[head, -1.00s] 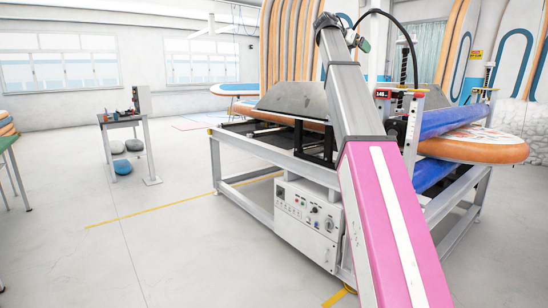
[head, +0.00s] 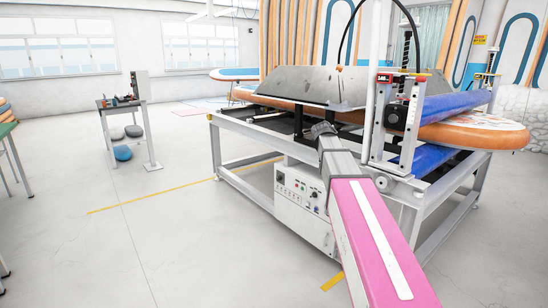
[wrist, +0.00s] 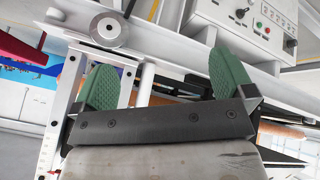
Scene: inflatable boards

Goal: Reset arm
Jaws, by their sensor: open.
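My pink and grey arm reaches from the bottom right of the head view toward the front of a large white-framed roller machine (head: 235,140). In the wrist view my gripper (wrist: 160,85) is open, its two green fingers wide apart with nothing held between them. Behind the fingers are the machine's white frame and a round metal disc (wrist: 109,29). The white control box (head: 303,203) sits low on the machine in the head view and shows at the top right of the wrist view (wrist: 262,22).
An orange-edged board (head: 475,136) lies in the machine by the blue rollers (head: 440,105). A small table (head: 122,103) with tools stands at the left. Tall boards (head: 290,35) stand behind. The floor (head: 70,230) at the left is clear.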

